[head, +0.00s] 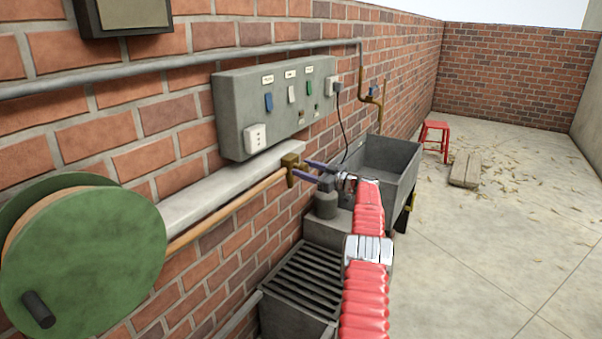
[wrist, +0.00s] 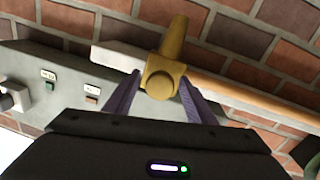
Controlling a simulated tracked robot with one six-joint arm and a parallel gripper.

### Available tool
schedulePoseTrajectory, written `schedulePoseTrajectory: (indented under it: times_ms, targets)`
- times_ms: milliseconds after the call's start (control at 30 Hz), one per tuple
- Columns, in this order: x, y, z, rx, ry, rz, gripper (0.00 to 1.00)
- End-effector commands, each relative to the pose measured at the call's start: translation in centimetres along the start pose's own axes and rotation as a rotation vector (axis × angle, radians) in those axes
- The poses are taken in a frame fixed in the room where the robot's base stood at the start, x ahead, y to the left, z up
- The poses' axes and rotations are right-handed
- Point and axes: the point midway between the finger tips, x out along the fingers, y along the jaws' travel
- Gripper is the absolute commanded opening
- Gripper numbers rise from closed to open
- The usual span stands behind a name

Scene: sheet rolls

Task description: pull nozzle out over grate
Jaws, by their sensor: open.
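The brass nozzle (head: 291,169) is at the end of a tan hose (head: 225,210) that runs from the green reel (head: 85,260) along the brick wall. In the wrist view the nozzle (wrist: 163,75) sits at the tips of my gripper (wrist: 156,92), with one purple finger on each side of it. My gripper (head: 306,171) is open around the nozzle in the head view. The slotted grate (head: 305,280) lies low by the wall, below the nozzle and in front of it. My red arm hides part of the grate's right side.
A grey switch panel (head: 240,110) and a pale ledge (head: 215,190) are on the wall close to the nozzle. A grey sink (head: 390,160) stands beyond the gripper. A red stool (head: 434,130) and planks (head: 466,169) are farther off. The floor at right is open.

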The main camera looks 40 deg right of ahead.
Motion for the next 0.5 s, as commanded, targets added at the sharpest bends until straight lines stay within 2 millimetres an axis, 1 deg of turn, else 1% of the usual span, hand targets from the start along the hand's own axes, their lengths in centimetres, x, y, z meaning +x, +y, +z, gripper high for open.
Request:
schedulePoseTrajectory:
  times_ms: [267, 500]
  targets:
    - [-0.1, -0.1, -0.2, -0.001, 0.001, -0.001, 0.5]
    - [-1.6, 0.0, -0.2, -0.001, 0.001, -0.002, 0.5]
